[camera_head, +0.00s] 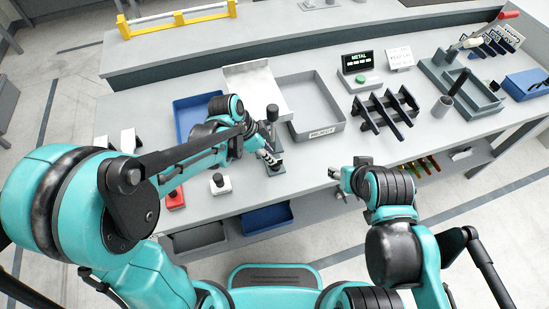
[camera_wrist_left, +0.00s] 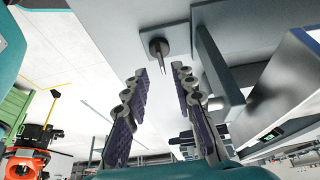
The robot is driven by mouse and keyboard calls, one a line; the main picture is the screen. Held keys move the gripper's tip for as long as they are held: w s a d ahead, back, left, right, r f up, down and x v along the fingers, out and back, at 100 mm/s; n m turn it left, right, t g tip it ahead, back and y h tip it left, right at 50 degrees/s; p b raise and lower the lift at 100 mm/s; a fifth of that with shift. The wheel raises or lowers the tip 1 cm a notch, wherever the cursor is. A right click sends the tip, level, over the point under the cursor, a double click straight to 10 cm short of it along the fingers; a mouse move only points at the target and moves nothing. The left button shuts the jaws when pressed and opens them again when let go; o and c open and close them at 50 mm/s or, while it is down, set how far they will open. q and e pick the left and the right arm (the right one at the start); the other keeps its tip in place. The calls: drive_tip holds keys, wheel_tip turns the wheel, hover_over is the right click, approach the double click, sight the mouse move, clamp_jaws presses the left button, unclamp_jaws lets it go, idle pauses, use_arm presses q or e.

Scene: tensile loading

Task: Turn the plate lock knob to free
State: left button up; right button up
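My left gripper (camera_head: 268,157) is over the worktable beside a dark upright post on a small grey base (camera_head: 276,169). In the left wrist view its two fingers (camera_wrist_left: 165,85) are spread with nothing between them. Beyond the fingertips, a dark round knob-like piece with a thin pointed tip (camera_wrist_left: 160,48) stands on a square grey plate (camera_wrist_left: 150,32). It appears apart from the fingers. I cannot tell for certain whether it is the plate lock knob. My right gripper (camera_head: 341,176) is near the table's front edge, too small to show its opening.
A grey tray labelled reject (camera_head: 334,127) lies right of the post, and a blue bin (camera_head: 183,112) to its left. A black rack (camera_head: 384,112) and a METAL display (camera_head: 358,60) stand further right. Small red and white button boxes (camera_head: 220,184) sit near the front edge.

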sight(276, 167)
use_arm(q)
drive_tip(key=b+x, duration=0.1)
drive_tip(key=x, duration=0.4)
drive_tip(key=shift+w+a, duration=0.1)
drive_tip(key=shift+r, duration=0.1)
clamp_jaws()
drive_tip(key=shift+n, duration=0.3)
drive_tip(key=n+t, duration=0.1)
drive_tip(key=n, duration=0.2)
drive_tip(key=shift+n+y, duration=0.3)
drive_tip(key=shift+y, duration=0.1)
drive_tip(key=n, duration=0.2)
drive_tip(key=n+t+y, duration=0.1)
drive_tip(key=n, duration=0.1)
drive_tip(key=shift+s+d+n+t+b, duration=0.2)
drive_tip(key=shift+s+n+t+b, duration=0.1)
drive_tip(key=shift+b, duration=0.1)
drive_tip(key=n+y, duration=0.1)
drive_tip(key=n, duration=0.1)
drive_tip(key=n+y, duration=0.1)
drive_tip(key=n, duration=0.1)
drive_tip(key=shift+d+n+t, duration=0.1)
drive_tip(key=shift+n+t, duration=0.2)
drive_tip(key=shift+d+n+y+b, duration=0.15)
drive_tip(key=shift+n+y, duration=0.3)
drive_tip(key=shift+n, duration=0.65)
drive_tip(key=shift+a+n+y+b, duration=0.15)
drive_tip(key=shift+n+y, duration=0.3)
drive_tip(key=shift+n, duration=0.65)
drive_tip(key=shift+d, duration=0.1)
